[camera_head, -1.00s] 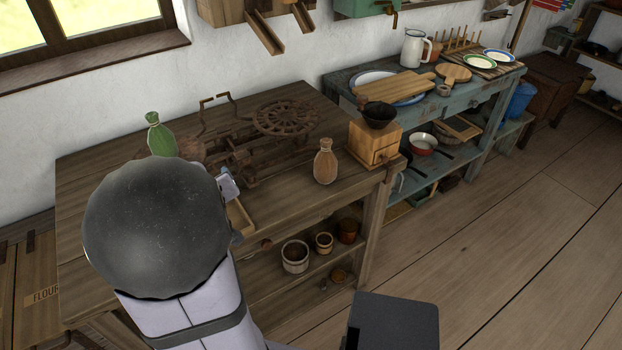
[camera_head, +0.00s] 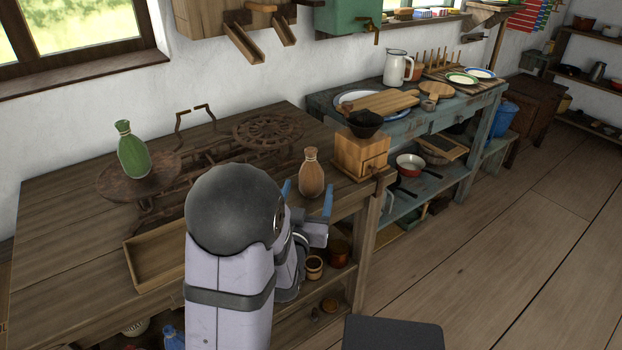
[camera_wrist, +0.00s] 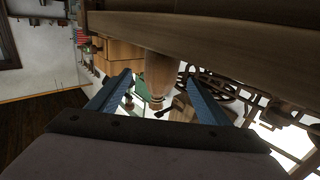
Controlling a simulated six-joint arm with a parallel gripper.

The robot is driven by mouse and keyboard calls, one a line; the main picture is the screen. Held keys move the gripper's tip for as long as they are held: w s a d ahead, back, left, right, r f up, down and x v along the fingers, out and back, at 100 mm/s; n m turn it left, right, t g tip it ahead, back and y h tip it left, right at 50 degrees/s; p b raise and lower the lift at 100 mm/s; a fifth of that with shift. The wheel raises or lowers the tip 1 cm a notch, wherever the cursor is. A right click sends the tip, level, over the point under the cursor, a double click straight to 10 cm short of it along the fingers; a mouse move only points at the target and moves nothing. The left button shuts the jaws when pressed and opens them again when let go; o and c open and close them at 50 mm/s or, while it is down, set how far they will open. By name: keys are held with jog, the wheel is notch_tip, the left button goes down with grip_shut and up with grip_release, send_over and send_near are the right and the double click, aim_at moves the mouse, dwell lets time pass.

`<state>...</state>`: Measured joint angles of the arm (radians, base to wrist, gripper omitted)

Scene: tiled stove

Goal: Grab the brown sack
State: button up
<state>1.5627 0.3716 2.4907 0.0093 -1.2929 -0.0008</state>
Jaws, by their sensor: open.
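The brown sack (camera_head: 311,176), a small tied-neck sack, stands upright near the front edge of the wooden table (camera_head: 60,230). In the wrist view, which is upside down, the sack (camera_wrist: 159,72) hangs from the table at the top and lies in the gap between my fingers. My gripper (camera_head: 307,192) is open, with one blue finger on each side of the sack in the head view. It also shows in the wrist view (camera_wrist: 158,78), with space on both sides of the sack. I cannot tell how far the fingertips reach around it.
A wooden grinder (camera_head: 360,153) stands just right of the sack. An iron scale (camera_head: 265,133) stands behind it, with a green sack (camera_head: 133,152) on its left plate. An open wooden tray (camera_head: 155,258) lies left of my arm. Pots sit on the shelf below.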

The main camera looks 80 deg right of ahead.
aim_at(311, 176)
jog(key=shift+w+d+p, duration=0.1)
jog(key=shift+d+p, duration=0.3)
jog(key=shift+d, duration=2.9)
jog(key=c, duration=1.3)
